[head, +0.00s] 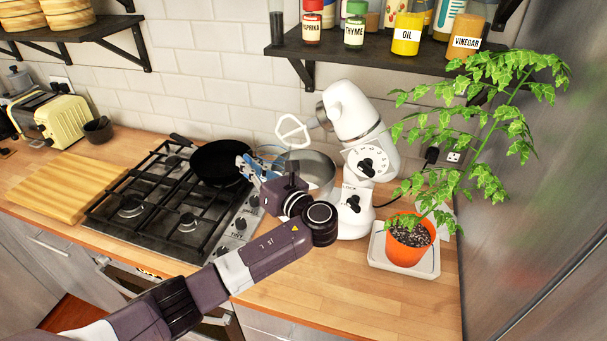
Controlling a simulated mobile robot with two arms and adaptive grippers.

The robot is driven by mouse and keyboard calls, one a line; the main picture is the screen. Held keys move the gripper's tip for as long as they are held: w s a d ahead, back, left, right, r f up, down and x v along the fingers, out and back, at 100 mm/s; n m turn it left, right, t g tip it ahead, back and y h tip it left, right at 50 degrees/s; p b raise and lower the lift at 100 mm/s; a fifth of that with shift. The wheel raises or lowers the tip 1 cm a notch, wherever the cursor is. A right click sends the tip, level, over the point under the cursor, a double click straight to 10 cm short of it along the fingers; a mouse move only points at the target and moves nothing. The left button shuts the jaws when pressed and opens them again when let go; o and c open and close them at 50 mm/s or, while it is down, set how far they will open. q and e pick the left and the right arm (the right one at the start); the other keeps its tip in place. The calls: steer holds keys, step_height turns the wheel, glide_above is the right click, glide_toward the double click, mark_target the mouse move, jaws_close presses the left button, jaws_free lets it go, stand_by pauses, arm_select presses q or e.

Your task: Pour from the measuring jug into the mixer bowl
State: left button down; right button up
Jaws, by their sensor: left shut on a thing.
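The white stand mixer (358,128) stands on the counter with its head tilted up and its white beater raised. Its steel mixer bowl (322,170) sits below the beater, partly hidden by my left wrist. My left gripper (250,168) is at the left side of the bowl, between it and the black pan. It is shut on the measuring jug (270,152), a clear vessel whose rim shows just behind the gripper. Most of the jug is hidden, so its tilt and contents cannot be told. My right gripper is out of view.
A black frying pan (220,162) sits on the gas hob (165,200) close left of my gripper. A potted plant (408,243) stands at the right. A shelf (375,50) with jars hangs above the mixer. The front right counter is clear.

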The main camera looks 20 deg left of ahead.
arm_select(q)
steer(key=shift+n+p, duration=0.3)
steer(key=shift+p, duration=0.2)
steer(key=shift+w+p, duration=0.1)
steer(key=shift+p, duration=0.25)
steer(key=shift+f, duration=0.1)
step_height(320, 180, up, 2)
steer(key=shift+p, duration=1.1)
steer(key=shift+r, duration=0.55)
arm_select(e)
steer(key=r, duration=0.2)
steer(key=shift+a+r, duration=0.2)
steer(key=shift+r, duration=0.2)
arm_select(q)
steer(key=shift+f, duration=0.1)
